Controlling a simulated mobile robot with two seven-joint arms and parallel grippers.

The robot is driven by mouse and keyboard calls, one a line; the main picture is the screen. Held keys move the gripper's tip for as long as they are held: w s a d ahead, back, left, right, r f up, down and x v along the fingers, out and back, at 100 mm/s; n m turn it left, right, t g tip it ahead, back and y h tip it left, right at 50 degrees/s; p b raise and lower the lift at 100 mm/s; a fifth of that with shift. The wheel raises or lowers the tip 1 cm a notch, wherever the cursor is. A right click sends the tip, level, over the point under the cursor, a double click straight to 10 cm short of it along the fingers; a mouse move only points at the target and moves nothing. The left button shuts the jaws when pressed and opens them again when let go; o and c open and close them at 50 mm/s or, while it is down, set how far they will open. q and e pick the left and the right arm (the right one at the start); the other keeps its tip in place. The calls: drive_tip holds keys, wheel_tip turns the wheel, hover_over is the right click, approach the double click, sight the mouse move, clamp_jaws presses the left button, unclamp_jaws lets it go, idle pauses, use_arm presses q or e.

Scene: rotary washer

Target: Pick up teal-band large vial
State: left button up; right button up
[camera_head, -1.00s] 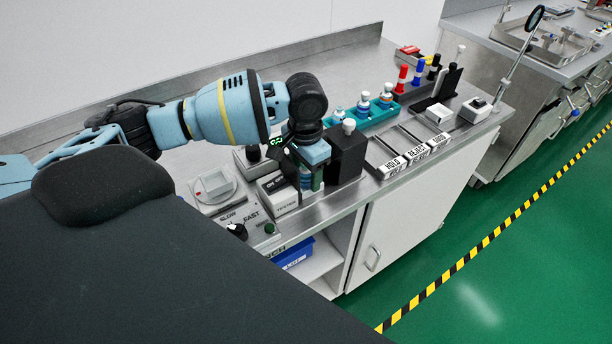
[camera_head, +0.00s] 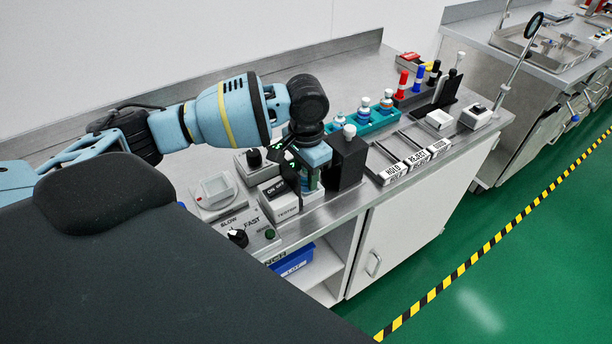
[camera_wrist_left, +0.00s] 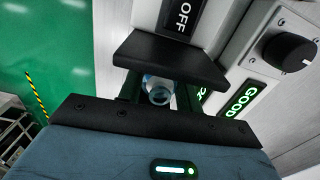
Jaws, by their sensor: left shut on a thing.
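My left gripper (camera_head: 308,182) points down at the front of the bench, between the ON/OFF tester box (camera_head: 278,197) and a black block (camera_head: 347,158). In the left wrist view, its jaws (camera_wrist_left: 158,92) are shut on a clear, bluish glass vial (camera_wrist_left: 158,88). The jaws hide most of the vial, so I cannot read its band colour. In the head view, only a small greenish part of it shows between the fingers. Several other capped vials stand in a teal rack (camera_head: 376,120) farther right. My right gripper is in neither view.
HOLD, REJECT and GOOD lanes (camera_head: 412,158) lie right of the black block. Red, blue and black-capped items (camera_head: 419,78) stand in a rack behind. A SLOW/FAST panel (camera_head: 248,232) with a dial is at the left. A lit GOOD display (camera_wrist_left: 240,99) is close by the jaws.

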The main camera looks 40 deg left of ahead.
use_arm(q)
wheel_tip(320, 180, up, 3)
drive_tip(key=shift+f, duration=0.15)
drive_tip(key=s+d, duration=0.3)
drive_tip(key=d, duration=0.4)
drive_tip(key=s+d+r+p, duration=0.1)
drive_tip(key=s+d, duration=0.2)
drive_tip(key=d, duration=0.4)
drive_tip(key=shift+s+d+r, duration=0.2)
drive_tip(key=shift+d+r, duration=0.05)
drive_tip(key=shift+d, duration=0.1)
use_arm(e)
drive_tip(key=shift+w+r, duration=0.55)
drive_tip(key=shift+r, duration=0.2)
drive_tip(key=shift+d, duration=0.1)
